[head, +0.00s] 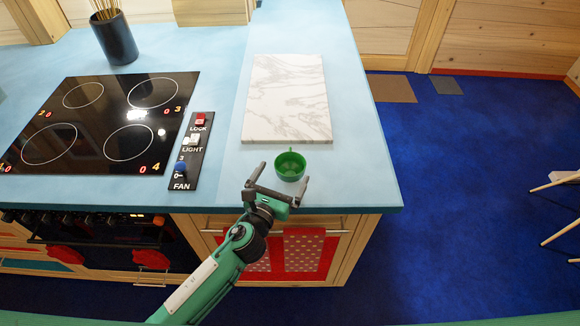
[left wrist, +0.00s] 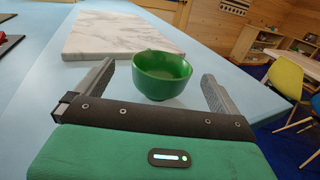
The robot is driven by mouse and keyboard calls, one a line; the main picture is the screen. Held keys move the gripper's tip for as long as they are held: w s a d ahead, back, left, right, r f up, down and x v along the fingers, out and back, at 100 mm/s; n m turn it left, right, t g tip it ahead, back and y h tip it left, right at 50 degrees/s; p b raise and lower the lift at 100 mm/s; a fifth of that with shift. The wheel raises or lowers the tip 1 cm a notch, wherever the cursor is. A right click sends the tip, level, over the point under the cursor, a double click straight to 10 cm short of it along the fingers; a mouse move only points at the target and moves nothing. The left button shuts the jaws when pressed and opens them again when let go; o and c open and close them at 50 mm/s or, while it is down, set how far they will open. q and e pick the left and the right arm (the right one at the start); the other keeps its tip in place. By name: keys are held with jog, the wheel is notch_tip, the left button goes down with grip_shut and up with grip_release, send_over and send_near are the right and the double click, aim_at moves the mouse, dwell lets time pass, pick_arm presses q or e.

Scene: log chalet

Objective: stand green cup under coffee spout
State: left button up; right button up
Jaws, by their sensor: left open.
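The green cup (head: 290,165) stands upright on the light-blue counter, just in front of a marble board. In the left wrist view the cup (left wrist: 161,74) sits ahead of my left gripper, between the lines of its two fingers, and its inside looks empty. My left gripper (head: 281,174) is open at the counter's front edge, with its fingers pointing at the cup. In the left wrist view the open fingers (left wrist: 154,84) reach to either side of the cup's near part, with gaps at both sides. No coffee machine or spout is in view. My right gripper is not in view.
The marble board (head: 287,98) lies behind the cup. A black cooktop (head: 100,122) and a switch panel (head: 192,150) are to the left. A dark utensil pot (head: 114,38) stands at the back left. The counter (head: 365,165) is clear right of the cup.

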aim_at(290, 163)
pick_arm(q)
jog(key=shift+p+x, duration=0.55)
jog(key=shift+x, duration=2.15)
jog(key=shift+s+d, duration=0.1)
jog(key=shift+s, duration=0.05)
jog(key=c, duration=1.2)
jog(key=shift+o, duration=0.2)
